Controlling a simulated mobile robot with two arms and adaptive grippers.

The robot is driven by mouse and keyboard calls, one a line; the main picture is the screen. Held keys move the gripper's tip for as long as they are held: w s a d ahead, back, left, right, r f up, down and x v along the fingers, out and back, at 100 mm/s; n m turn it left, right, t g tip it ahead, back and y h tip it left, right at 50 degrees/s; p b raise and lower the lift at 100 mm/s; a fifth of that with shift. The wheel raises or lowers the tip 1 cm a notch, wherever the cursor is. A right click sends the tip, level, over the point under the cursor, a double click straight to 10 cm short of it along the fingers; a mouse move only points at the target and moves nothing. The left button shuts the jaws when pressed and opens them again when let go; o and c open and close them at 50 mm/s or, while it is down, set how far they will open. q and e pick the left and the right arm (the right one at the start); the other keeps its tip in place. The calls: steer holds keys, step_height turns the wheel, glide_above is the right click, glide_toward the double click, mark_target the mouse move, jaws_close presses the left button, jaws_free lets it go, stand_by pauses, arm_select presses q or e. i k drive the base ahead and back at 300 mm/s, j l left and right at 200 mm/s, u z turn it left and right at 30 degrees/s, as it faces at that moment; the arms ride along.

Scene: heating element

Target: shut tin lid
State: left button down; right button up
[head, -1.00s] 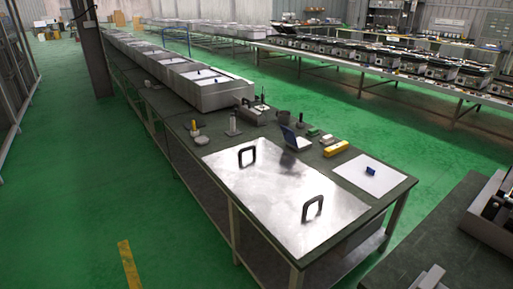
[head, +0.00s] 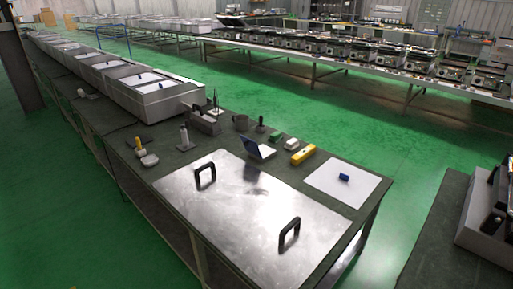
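A small hinged tin (head: 264,152) stands on the dark workbench (head: 160,172), behind a large shiny metal plate. Its lid (head: 251,149) is open and tilted up on the left side, with a dark bluish face. The inside of the tin is too small to make out. Neither of my grippers shows in the head view.
The metal plate (head: 240,215) has two black handles (head: 205,175) (head: 289,233). A yellow level (head: 303,155), small blocks (head: 291,143) and a white sheet (head: 342,180) with a blue item (head: 344,177) lie near the tin. Green floor (head: 410,170) is clear between benches.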

mark_target(251, 146)
steer(key=j+z, duration=0.1)
steer(key=z, duration=0.3)
steer(key=i+j+z, duration=0.1)
steer(key=z, duration=0.3)
steer(key=j+z, duration=0.25)
steer(key=z, duration=0.15)
steer(key=j+z, duration=0.25)
steer(key=j, duration=0.3)
steer(key=j+z, duration=0.2)
steer(key=j, duration=0.35)
steer(key=k+j+z, duration=0.1)
steer(key=j+z, duration=0.15)
steer(key=j, duration=0.25)
steer(key=k+j+z, duration=0.25)
steer(key=j, duration=0.3)
steer(key=i, duration=0.1)
